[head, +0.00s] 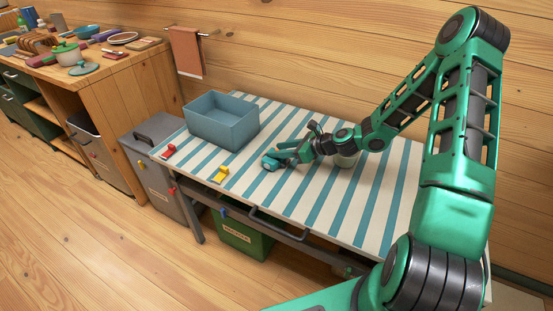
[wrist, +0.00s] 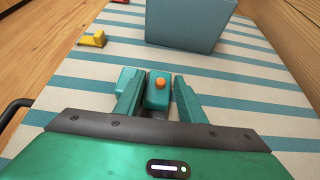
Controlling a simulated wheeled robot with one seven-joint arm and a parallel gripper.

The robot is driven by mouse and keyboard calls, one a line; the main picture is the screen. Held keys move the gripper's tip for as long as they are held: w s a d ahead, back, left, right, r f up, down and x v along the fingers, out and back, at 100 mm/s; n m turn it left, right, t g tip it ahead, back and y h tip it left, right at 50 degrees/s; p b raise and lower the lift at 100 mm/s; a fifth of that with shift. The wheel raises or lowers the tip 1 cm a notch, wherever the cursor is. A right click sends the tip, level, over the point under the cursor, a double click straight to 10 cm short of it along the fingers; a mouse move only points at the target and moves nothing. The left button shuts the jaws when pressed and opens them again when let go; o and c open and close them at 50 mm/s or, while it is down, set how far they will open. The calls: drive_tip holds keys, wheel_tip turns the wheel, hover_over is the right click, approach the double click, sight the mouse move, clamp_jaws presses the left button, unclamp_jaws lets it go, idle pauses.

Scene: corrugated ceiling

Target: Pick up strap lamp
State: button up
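The strap lamp (wrist: 158,95) looks like a small teal block with an orange knob on top. A second teal piece (wrist: 125,76) shows just left of it, partly hidden by the left finger. The lamp is on the striped table, and in the head view a small teal shape (head: 270,163) shows at my gripper's tip. My gripper (wrist: 160,98) is low over the table, with its two fingers apart on either side of the lamp's block. A narrow gap shows at the right finger; contact on the left is unclear. The lamp's lower part is hidden.
A blue-grey bin (head: 222,121) stands on the striped table (head: 330,205) beyond my gripper. A yellow clip (head: 219,174) and a red clip (head: 168,151) are at the front edge. The table's right side is clear.

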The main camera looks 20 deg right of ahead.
drive_tip(key=c, duration=0.8)
drive_tip(key=shift+c, duration=0.2)
drive_tip(key=shift+r, duration=0.1)
